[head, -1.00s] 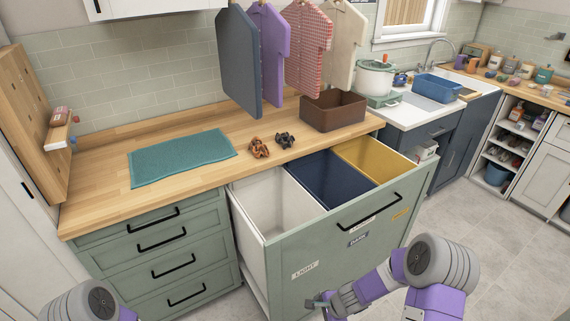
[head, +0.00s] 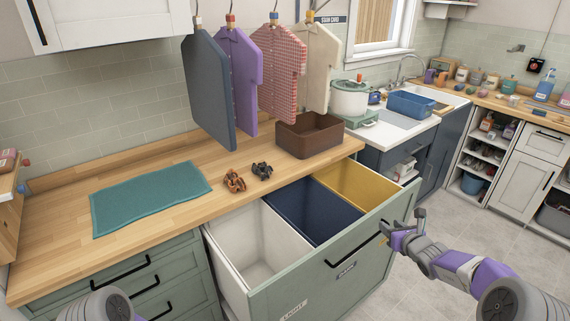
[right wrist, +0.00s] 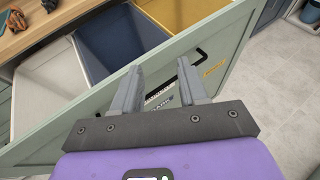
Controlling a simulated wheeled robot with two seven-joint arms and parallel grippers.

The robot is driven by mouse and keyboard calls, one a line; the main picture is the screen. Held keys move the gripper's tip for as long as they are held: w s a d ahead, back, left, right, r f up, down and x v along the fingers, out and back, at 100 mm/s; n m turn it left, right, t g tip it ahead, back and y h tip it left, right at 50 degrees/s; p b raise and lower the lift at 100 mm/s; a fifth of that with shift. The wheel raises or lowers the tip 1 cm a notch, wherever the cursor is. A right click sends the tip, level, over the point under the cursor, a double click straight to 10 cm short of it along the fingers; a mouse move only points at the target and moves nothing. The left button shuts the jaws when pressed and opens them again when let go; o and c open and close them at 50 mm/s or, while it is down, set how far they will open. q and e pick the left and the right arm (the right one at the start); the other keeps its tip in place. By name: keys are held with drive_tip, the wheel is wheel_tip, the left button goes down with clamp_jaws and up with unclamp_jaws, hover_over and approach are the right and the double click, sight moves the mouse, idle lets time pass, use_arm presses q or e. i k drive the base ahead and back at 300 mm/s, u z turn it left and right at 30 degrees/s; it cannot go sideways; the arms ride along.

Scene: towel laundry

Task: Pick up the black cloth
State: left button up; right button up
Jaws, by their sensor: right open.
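The black cloth (head: 262,171) is a small dark crumpled bundle on the wooden counter, close to the edge above the open bin drawer. A brown crumpled cloth (head: 234,181) lies just left of it. In the right wrist view, a dark bundle (right wrist: 48,4) is partly cut off at the top edge. My right gripper (head: 402,221) is open and empty, in front of the drawer's right part and well away from the black cloth. Its two spread fingers (right wrist: 160,78) also show in the right wrist view. My left gripper is out of view; only part of that arm shows.
The pulled-out drawer holds white (head: 245,235), navy (head: 300,205) and yellow (head: 358,185) bins. A teal towel (head: 150,198) lies flat on the counter. A brown box (head: 310,137) stands behind the cloths. Several garments hang above the counter (head: 195,148).

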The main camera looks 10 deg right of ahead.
sight(262, 169)
drive_tip(key=u, duration=0.25)
drive_tip(key=i, duration=0.8)
drive_tip(key=u, duration=0.6)
